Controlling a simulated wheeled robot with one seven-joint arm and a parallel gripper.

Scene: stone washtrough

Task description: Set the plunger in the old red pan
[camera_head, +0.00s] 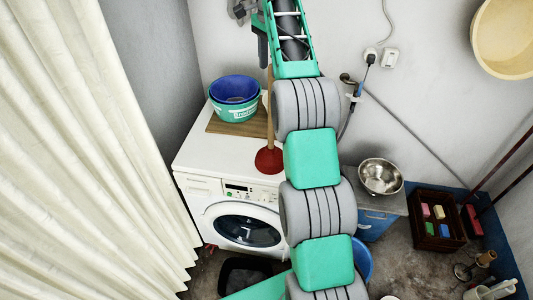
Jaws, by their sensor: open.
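The plunger (269,161) has a dark red cup and a long wooden handle. It stands upright near the front edge of the white washing machine's top, right of the middle. My gripper (246,13) shows only in part at the top edge, above and left of the handle's top. It is open and holds nothing that I can see; its fingertips are not clear. I cannot make out a red pan for certain. A small dark red thing (471,221) sits beside the crate at the right, too small to name.
My arm crosses the middle and hides part of the room. A blue bowl (234,87) in a green tub (232,110) stands on a wooden board (228,126) on the washing machine (193,184). A metal bowl (381,176) and a crate (424,245) are right. A curtain (75,150) fills the left.

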